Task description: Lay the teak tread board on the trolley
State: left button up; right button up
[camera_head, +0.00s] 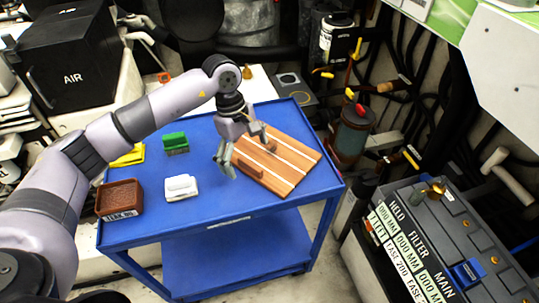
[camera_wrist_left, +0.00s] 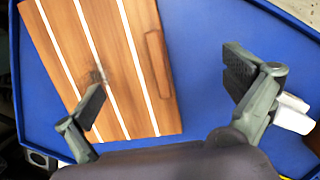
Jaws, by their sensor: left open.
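The teak tread board (camera_head: 290,157), brown with pale stripes and a raised cleat on one edge, lies flat on the blue top of the trolley (camera_head: 215,207), at its right end. It also fills the upper left of the left wrist view (camera_wrist_left: 95,60). My left gripper (camera_head: 243,150) is open above the board's left edge. I cannot tell whether a fingertip touches the board. My right gripper is not in view.
On the trolley's left part stand a brown basket (camera_head: 120,198), a white block-like item (camera_head: 181,187), a green brush (camera_head: 175,142) and a yellow item (camera_head: 130,156). A grey labelled case (camera_head: 440,235) is at the right. Pipes and valves (camera_head: 352,130) stand behind the trolley's right end.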

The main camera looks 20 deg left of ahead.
pick_arm(q)
jog(key=shift+p+v, duration=0.9)
jog(key=shift+v, duration=1.35)
